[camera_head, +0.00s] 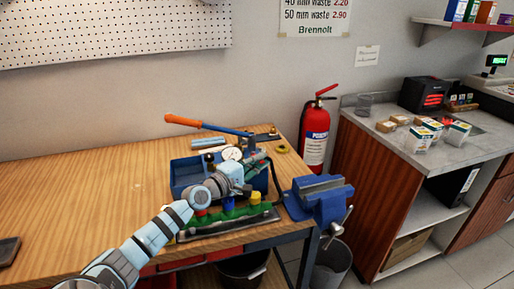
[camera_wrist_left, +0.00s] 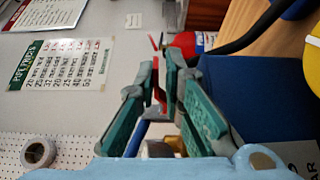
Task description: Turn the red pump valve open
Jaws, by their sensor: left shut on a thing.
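The test pump has a blue tank (camera_head: 184,176), a round white gauge (camera_head: 231,154) and a long lever with an orange grip (camera_head: 183,121). It stands on the wooden bench. My left gripper (camera_head: 262,160) is over the right end of the pump, beside the gauge. In the left wrist view, my left gripper (camera_wrist_left: 160,68) is shut around a small red part (camera_wrist_left: 158,92), which looks like the red valve handle. My right gripper is not in view.
A green manifold (camera_head: 213,217) with blue and yellow caps lies in front of the pump. A blue vise (camera_head: 318,196) stands at the bench's right corner. A red extinguisher (camera_head: 317,132) hangs behind. The bench's left side is mostly clear.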

